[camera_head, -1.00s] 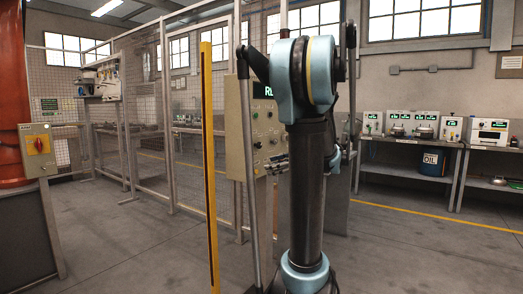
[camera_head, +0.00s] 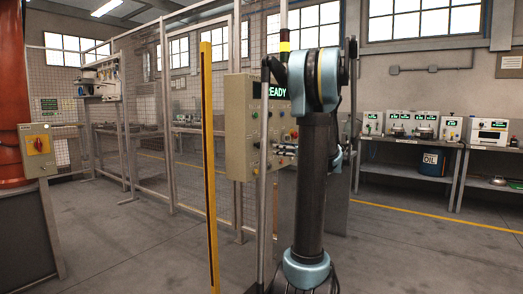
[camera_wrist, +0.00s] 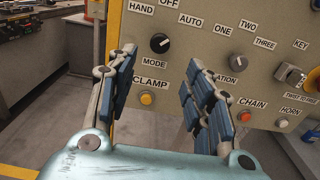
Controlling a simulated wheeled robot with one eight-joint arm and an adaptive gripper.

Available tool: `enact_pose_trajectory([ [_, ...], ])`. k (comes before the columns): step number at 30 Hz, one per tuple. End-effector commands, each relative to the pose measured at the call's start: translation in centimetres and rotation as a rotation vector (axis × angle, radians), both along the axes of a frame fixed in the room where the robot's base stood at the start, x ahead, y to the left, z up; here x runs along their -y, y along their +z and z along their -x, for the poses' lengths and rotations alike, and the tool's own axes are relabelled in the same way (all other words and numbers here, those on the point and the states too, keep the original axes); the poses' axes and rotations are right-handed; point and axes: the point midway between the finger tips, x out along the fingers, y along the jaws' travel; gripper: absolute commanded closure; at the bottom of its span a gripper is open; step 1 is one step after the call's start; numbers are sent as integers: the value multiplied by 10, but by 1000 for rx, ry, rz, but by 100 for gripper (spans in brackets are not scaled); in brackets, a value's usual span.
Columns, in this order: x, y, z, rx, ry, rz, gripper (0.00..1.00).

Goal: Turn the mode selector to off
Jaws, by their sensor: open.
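The mode selector (camera_wrist: 160,43) is a round black knob above the MODE label on a beige control panel (camera_wrist: 225,45). HAND, OFF and AUTO labels stand around it. A pale mark shows on the knob's right side; its exact setting is hard to tell. My gripper (camera_wrist: 160,58) is open, with its two padded fingers apart and pointing toward the panel. The knob appears between the fingertips, nearer the left finger, and nothing is held. In the head view, the panel (camera_head: 238,125) is partly hidden by my arm, and I cannot make out the selector clearly.
A red CHAIN button (camera_wrist: 245,116) and a key switch (camera_wrist: 292,75) are further right. A yellow post (camera_head: 209,165) stands left of the panel.

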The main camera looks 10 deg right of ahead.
Motion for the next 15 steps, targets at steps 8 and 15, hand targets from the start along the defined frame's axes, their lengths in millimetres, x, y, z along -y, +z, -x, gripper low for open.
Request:
enact_pose_trajectory([
  [8,-35,0,-32,0,3,0,53],
  [15,-63,0,-58,1,3,1,53],
])
